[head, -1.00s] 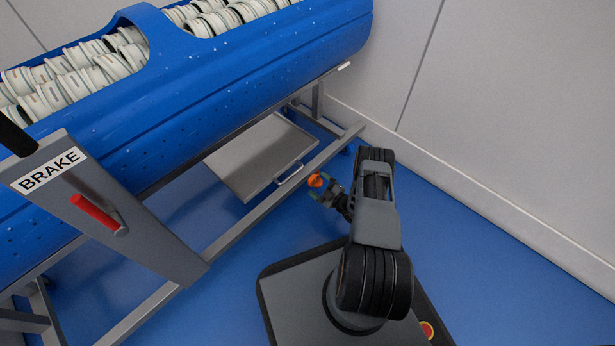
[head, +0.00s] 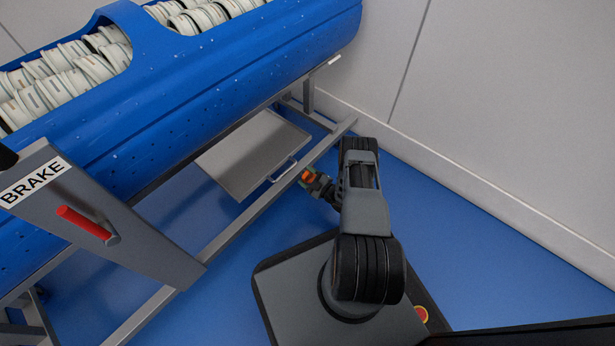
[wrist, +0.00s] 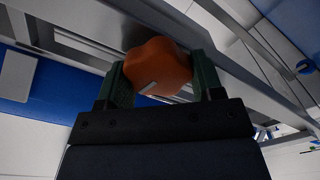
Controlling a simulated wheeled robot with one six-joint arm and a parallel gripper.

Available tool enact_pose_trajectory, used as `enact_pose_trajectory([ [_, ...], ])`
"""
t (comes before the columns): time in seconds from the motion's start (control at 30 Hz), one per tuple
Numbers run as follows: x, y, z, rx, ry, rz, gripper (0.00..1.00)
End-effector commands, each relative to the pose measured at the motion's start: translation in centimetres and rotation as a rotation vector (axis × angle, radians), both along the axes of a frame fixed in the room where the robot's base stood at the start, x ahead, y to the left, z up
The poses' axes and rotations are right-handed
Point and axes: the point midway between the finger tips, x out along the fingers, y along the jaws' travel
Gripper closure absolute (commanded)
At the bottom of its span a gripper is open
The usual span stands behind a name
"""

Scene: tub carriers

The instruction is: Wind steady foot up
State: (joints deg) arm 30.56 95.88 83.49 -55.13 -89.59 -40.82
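An orange lobed knob (head: 307,176) sits low beside the grey frame rail, under the right part of the blue tub; I take it to be the steady foot's knob. In the wrist view the knob (wrist: 160,66) fills the gap between the two dark green fingers of my gripper (wrist: 162,84). The fingers look closed against its sides, and a small pale mark shows on it. My gripper (head: 314,182) reaches it from the right in the head view. The foot below the knob and its contact with the floor are hidden.
The blue perforated tub (head: 215,85) holds many pale ringed pieces. A grey lever with a BRAKE label (head: 32,182) and red handle (head: 84,222) stands at left. A metal tray (head: 250,150) lies under the tub. The wall (head: 500,110) is at right; blue floor lies between.

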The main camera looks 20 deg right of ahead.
Motion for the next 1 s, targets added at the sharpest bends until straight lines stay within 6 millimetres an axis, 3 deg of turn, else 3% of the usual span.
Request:
enact_pose_trajectory([
  [0.2, 0.02, -0.03, 0.03, 0.0, -0.001, -0.001, 0.63],
  [0.57, 0.04, -0.08, 0.09, 0.069, 0.029, -0.001, 0.63],
  [1.0, 0.14, -0.33, 0.24, 0.415, 0.187, -0.001, 0.63],
])
